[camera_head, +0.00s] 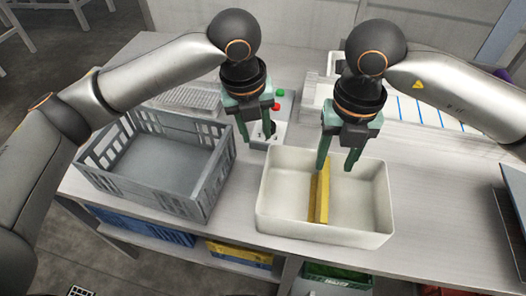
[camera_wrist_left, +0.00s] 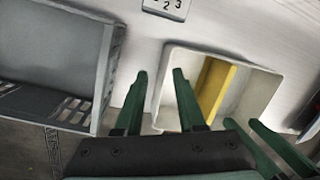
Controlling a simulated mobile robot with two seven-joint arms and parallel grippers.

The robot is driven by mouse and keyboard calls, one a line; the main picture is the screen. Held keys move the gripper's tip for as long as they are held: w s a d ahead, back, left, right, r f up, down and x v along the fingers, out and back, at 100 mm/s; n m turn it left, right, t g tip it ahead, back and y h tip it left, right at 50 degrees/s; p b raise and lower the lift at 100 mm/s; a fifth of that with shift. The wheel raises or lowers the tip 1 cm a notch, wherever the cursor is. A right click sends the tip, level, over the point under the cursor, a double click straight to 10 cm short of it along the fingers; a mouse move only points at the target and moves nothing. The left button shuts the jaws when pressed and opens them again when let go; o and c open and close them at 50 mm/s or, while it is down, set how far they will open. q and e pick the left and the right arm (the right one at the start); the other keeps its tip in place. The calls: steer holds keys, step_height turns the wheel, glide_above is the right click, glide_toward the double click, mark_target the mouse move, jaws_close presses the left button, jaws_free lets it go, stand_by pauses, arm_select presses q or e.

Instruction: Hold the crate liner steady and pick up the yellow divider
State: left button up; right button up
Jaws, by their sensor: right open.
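The crate liner (camera_head: 322,231) is a white open bin at the right front of the bench; in the left wrist view its far rim (camera_wrist_left: 225,57) shows. The yellow divider (camera_head: 319,197) stands upright across the liner's middle; it also shows in the left wrist view (camera_wrist_left: 212,92). My left gripper (camera_head: 257,131) is open and empty, above the bench just behind and left of the liner. In the left wrist view its fingers (camera_wrist_left: 160,73) are apart, left of the divider. My right gripper (camera_head: 338,160) is open and empty over the liner's back part, above the divider's far end.
A grey slatted crate (camera_head: 196,204) stands left of the liner, with a narrow gap of bench between. A small box with red and green buttons (camera_head: 276,133) sits behind the left gripper. Blue (camera_head: 145,228), yellow (camera_head: 238,252) and green (camera_head: 337,274) containers are on a shelf below.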

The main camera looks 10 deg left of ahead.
mark_target(263, 197)
arm_select(q)
steer(key=s+m, duration=0.1)
steer(key=s+d+m+g, duration=0.1)
steer(key=s, duration=0.1)
steer(key=s+d+f+m+y, duration=0.1)
steer(key=shift+s+d+g, duration=0.1)
steer(key=shift+s+g, duration=0.15)
steer(key=shift+g, duration=0.05)
steer(key=shift+s+f+m, duration=0.15)
steer(key=shift+m, duration=0.15)
step_height(263, 197, down, 12)
steer(key=shift+f, duration=0.15)
jaws_close()
stand_by(1.4)
